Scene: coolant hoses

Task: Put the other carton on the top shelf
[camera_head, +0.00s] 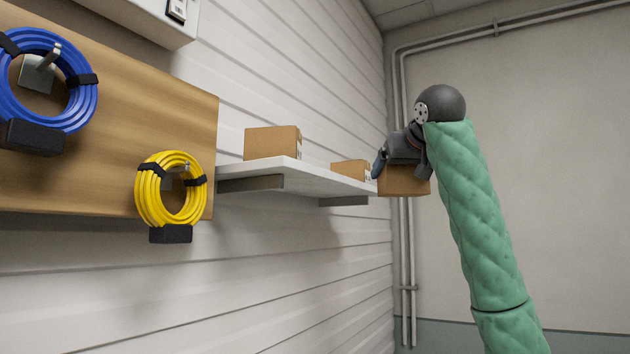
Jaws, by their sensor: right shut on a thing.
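My right gripper (402,160) is raised at the right end of the white wall shelf (308,171). It is shut on a brown carton (404,182), which hangs below the fingers at about the height of the shelf's edge. In the picture the held carton overlaps the shelf's far end; I cannot tell whether they touch. A larger carton (272,142) stands on the near part of the shelf. A smaller carton (351,170) stands farther along it, close to my gripper in the picture. My left gripper is not in view.
A wooden board (120,100) on the left wall holds a blue hose coil (82,100) and a yellow hose coil (144,200) on hooks. A white box (150,15) is above. Shelf top between the two cartons is bare. Pipes (404,250) run up the corner.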

